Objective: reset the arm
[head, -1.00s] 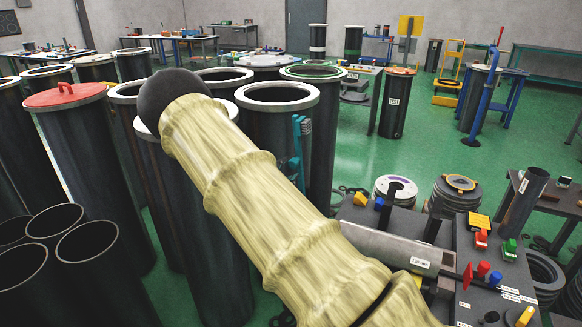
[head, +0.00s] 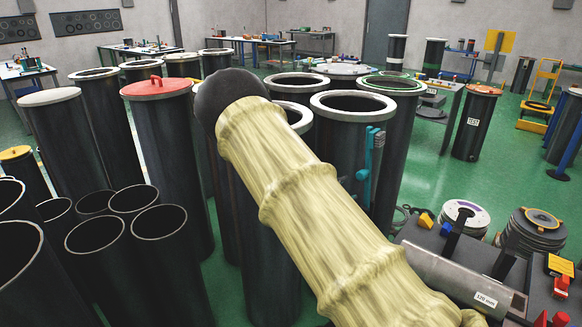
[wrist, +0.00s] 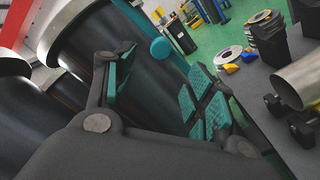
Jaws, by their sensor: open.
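My gripper (wrist: 160,95) is open in the wrist view, its teal-padded fingers spread wide with nothing between them. Dark flanged cylinders stand close behind and beside the fingers. In the head view my arm, in a pale yellow cover, reaches up from the lower right to a dark rounded joint among the cylinders; the gripper's fingers do not show there. A flanged cylinder with a light rim (head: 352,103) stands right of the arm, with a teal part (head: 372,160) at its side. A red-lidded cylinder (head: 156,87) stands left of the arm.
Open dark tubes (head: 96,235) crowd the lower left. A dark workbench (head: 440,255) with a grey labelled tube (head: 470,290) stands at the lower right; this tube also shows in the wrist view (wrist: 301,85). Green floor (head: 440,180) is clear at centre right.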

